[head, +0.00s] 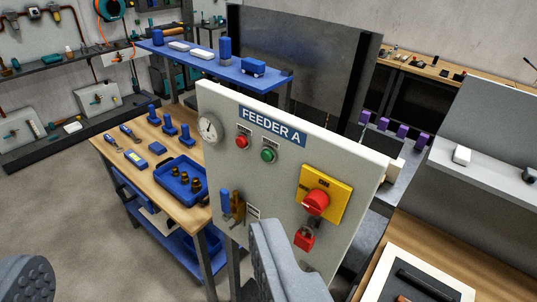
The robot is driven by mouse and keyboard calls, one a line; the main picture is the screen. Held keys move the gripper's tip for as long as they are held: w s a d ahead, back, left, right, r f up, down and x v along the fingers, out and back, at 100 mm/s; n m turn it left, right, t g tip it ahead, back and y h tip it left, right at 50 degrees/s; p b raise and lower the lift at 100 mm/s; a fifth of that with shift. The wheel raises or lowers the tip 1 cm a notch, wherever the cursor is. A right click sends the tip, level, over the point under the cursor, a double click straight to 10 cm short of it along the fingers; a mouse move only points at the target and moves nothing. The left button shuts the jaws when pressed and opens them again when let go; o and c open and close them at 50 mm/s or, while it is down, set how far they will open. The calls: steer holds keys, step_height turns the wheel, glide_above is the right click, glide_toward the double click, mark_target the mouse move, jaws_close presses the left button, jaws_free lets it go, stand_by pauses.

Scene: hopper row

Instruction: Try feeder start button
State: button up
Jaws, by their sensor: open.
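A white panel (255,185) labelled FEEDER A stands upright in the middle of the view. Below its label are a red button (241,142) and, to the right, a green button (268,155). Their small captions are too small to read. A red rotary knob (316,202) sits on a yellow plate (335,190) at the panel's right. A red padlock (304,238) hangs below it. My gripper (150,262) is open and empty. Its right finger stands in front of the panel's lower edge, below the buttons. Its left finger is at the lower-left corner.
The panel also bears a round gauge (209,129) and a blue-handled lever (225,202). A wooden-topped cart (185,215) with tools and a blue tray (160,169) stands left. A bench (418,234) stands right. Grey floor (85,215) is clear at lower left.

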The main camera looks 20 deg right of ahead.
stand_by(0.4)
jaws_close()
stand_by(1.6)
